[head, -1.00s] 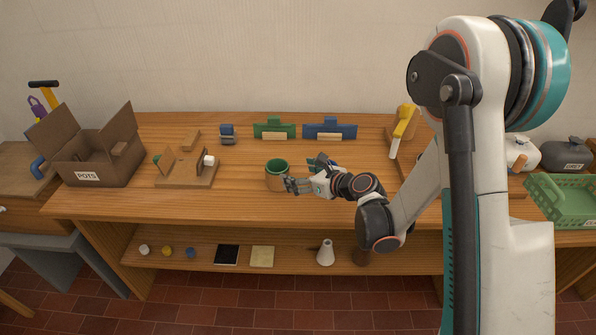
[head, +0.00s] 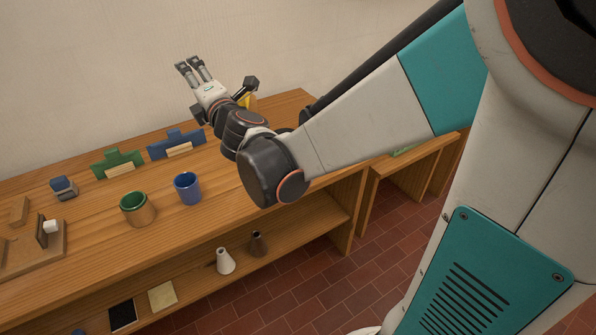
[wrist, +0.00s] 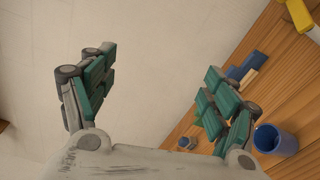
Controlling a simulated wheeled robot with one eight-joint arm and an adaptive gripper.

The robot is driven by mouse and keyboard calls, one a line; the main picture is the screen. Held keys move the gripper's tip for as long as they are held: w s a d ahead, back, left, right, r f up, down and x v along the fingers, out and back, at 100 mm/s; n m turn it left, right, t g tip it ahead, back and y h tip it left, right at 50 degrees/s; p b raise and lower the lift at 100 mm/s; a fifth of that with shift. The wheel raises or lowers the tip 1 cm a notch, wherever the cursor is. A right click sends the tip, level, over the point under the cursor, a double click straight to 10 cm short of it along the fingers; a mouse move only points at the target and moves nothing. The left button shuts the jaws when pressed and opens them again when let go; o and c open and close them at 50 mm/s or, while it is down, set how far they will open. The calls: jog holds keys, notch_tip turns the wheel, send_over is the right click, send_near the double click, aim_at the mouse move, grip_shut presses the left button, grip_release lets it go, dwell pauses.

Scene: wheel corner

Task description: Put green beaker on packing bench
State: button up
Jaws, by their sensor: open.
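The green beaker (head: 137,207), a green-rimmed cup with a tan-brown lower body, stands upright on the long wooden bench (head: 85,245). A blue cup (head: 187,188) stands just right of it. My gripper (head: 188,64) is raised against the wall, up and right of the beaker and well apart from it. Its fingers are spread and empty. In the wrist view the open fingers (wrist: 155,78) have bare wall between them; the blue cup (wrist: 277,140) shows at lower right, and the green beaker is not visible. I cannot tell which surface is the packing bench.
Green (head: 118,163) and blue (head: 176,144) stepped blocks stand along the bench's back. A wooden fixture (head: 35,250) sits at left. The lower shelf holds a white cone-shaped flask (head: 225,261) and a dark one (head: 257,244). Another wooden bench (head: 410,160) stands at right, partly behind my arm.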

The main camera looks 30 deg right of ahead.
jog(key=s+d+f+m+g+h, duration=0.2)
jog(key=s+d+m+g, duration=0.1)
jog(key=s+m, duration=0.4)
jog(key=s+d+f+m+g+h, duration=0.2)
jog(key=s+d+m, duration=0.2)
jog(key=s+m, duration=0.3)
jog(key=s+a+f+m+g+y, duration=0.1)
jog(key=s+a+f+m+g, duration=0.1)
jog(key=s, duration=0.6)
jog(key=s+a+f+m+g+y, duration=0.2)
jog(key=s+a+f+m+g, duration=0.1)
jog(key=s+f, duration=0.3)
jog(key=shift+s+a+m+g+y, duration=0.3)
jog(key=shift+s+m+g, duration=0.1)
jog(key=shift+s+m, duration=0.4)
jog(key=shift+s, duration=0.1)
